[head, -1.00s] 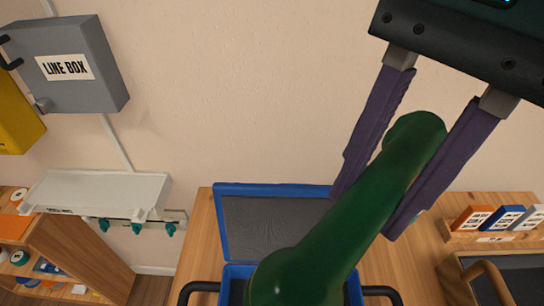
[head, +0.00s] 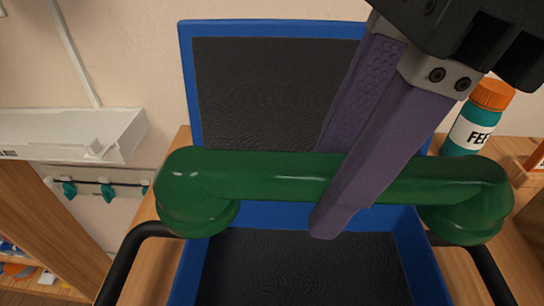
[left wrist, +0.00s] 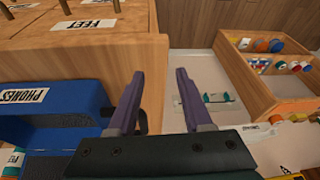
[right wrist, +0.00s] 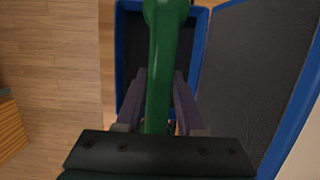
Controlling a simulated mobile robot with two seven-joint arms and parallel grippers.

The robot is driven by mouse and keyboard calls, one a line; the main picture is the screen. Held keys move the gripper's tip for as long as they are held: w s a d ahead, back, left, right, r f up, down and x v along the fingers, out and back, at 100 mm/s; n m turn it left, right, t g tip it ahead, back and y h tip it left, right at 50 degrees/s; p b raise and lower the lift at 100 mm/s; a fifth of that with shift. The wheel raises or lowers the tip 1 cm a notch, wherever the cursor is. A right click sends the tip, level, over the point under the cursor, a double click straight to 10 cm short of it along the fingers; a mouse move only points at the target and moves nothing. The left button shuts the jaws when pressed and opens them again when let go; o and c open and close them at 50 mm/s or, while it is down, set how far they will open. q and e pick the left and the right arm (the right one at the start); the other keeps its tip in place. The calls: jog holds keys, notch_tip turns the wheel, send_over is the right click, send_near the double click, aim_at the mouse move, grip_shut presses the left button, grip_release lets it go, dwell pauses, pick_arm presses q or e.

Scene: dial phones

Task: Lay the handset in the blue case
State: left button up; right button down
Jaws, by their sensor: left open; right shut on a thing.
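The green handset (head: 285,178) lies level across the head view, with a rounded end at each side. My right gripper (head: 332,185) is shut on its middle. The blue case (head: 300,268) stands open below it, with a dark lining and its lid (head: 265,95) upright at the back. The handset hangs above the case, apart from its floor, and hides part of the lid's lower edge. The right wrist view shows the handset (right wrist: 162,60) between the fingers, over the case's base (right wrist: 128,45). My left gripper (left wrist: 160,76) is open and empty in the left wrist view.
A teal bottle with an orange cap (head: 478,120) stands behind right of the case. Black curved handles (head: 125,255) flank the case. A white tray (head: 75,135) and teal hooks (head: 108,190) are at the left. The left wrist view shows a blue box labelled PHONES (left wrist: 50,118).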

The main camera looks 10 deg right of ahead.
pick_arm(q)
notch_tip(320, 180, down, 2)
jog(key=shift+f+b, duration=0.1)
jog(key=shift+b, duration=0.8)
pick_arm(e)
send_over(296, 296)
jog(key=f, duration=0.7)
jog(key=d+f, duration=0.1)
jog(key=f, duration=0.3)
jog(key=shift+s+f, duration=0.2)
jog(key=shift+f, duration=0.05)
pick_arm(q)
jog(key=shift+d+f+b, duration=0.1)
jog(key=shift+f+b, duration=0.3)
jog(key=shift+b, duration=0.05)
pick_arm(e)
jog(key=shift+d+x, duration=0.25)
jog(key=shift+x, duration=0.8)
jog(key=shift+d+x, duration=0.2)
jog(key=shift+x, duration=0.85)
pick_arm(q)
jog(key=shift+f, duration=0.1)
pick_arm(e)
jog(key=shift+s+f, duration=0.1)
jog(key=shift+f, duration=0.15)
jog(key=c, duration=0.5)
grip_release()
jog(key=shift+r, duration=0.1)
